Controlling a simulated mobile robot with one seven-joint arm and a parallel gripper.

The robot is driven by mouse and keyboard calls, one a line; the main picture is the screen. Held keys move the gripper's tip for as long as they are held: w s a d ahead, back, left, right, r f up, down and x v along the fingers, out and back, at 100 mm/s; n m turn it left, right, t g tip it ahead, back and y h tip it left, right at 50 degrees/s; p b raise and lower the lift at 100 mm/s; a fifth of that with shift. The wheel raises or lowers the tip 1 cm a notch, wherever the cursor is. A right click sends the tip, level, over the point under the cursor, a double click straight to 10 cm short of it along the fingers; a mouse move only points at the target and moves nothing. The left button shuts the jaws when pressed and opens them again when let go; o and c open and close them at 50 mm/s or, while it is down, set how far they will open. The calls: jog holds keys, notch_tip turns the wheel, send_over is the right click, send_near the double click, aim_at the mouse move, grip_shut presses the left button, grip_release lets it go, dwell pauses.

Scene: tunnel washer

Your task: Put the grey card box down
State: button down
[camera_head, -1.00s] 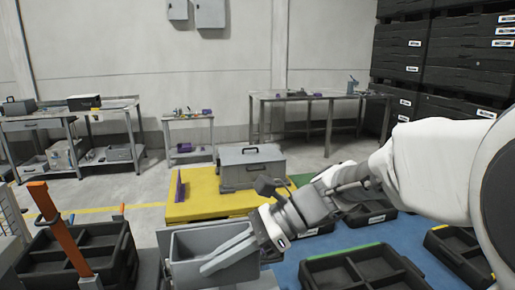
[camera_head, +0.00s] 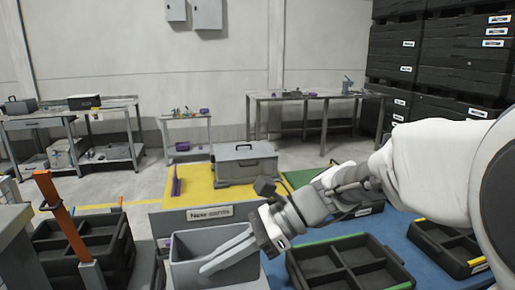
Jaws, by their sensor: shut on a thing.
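The grey card box (camera_head: 187,249) is an open-topped grey bin at the bottom of the head view, left of centre. My gripper (camera_head: 207,268) reaches in from the right and is shut on the box. The fingers lie across its right side and hide part of it. The box looks upright; its underside is cut off by the picture's edge, so I cannot tell whether it touches anything below. A labelled grey panel (camera_head: 211,214) stands just behind it, at the front of a yellow surface (camera_head: 196,184).
A grey lidded case (camera_head: 245,163) and a purple strip stand on the yellow surface. Black divided trays lie to the left (camera_head: 82,246) and right (camera_head: 350,264) of the box. An orange post (camera_head: 62,218) rises at the left. Tables line the back wall.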

jog(key=w+d+f+m+t+h, duration=0.4)
jog(key=w+d+f+m+t, duration=0.3)
jog(key=w+d+m, duration=0.25)
jog(key=w+d+f+m+t+h, duration=0.4)
jog(key=w+d+f+m+t, duration=0.3)
jog(key=d, duration=0.4)
notch_tip(320, 180, up, 11)
jog(key=p, duration=1)
jog(key=shift+w+d+m, duration=0.2)
jog(key=shift+w+m, duration=0.15)
jog(key=shift+w, duration=0.05)
jog(key=shift+a, duration=0.2)
